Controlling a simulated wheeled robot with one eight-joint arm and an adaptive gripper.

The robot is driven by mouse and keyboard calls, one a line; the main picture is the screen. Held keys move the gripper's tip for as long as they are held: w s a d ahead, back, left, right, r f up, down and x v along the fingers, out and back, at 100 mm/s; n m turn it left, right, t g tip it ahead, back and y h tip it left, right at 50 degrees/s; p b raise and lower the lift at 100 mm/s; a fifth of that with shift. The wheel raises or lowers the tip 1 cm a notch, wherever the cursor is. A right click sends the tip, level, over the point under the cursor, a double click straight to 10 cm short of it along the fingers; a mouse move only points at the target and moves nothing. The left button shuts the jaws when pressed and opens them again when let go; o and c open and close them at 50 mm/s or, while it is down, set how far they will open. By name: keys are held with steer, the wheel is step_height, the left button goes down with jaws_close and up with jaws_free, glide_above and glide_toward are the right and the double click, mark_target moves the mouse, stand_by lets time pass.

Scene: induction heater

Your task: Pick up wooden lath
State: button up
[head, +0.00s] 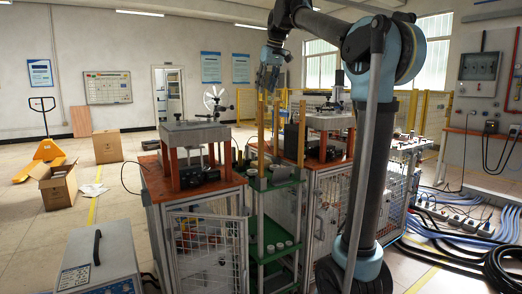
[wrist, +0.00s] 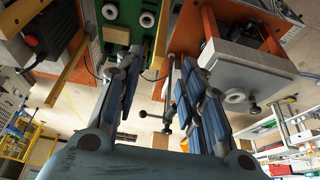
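Slim upright wooden laths stand at the green rack in the head view: one on the left (head: 261,125), one in the middle (head: 276,125) and one on the right (head: 301,135). My gripper (head: 270,74) hangs just above the tops of the left and middle laths. In the wrist view my gripper (wrist: 157,85) is open, its fingers well apart, and I see nothing held. A wooden lath (wrist: 160,45) shows beyond the gap between the fingers, and another lath (wrist: 67,72) shows to the left of them. I cannot tell whether a finger touches a lath.
The green rack (head: 272,218) stands between two metal-framed cabinets. A device on an orange stand (head: 196,134) is at its left, and a similar device (head: 328,120) at its right. A grey box (head: 97,272) is at front left. Cables (head: 470,238) cover the right floor.

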mark_target(259, 118)
steer(key=x, duration=1.5)
steer(key=shift+f, duration=0.15)
jaws_close()
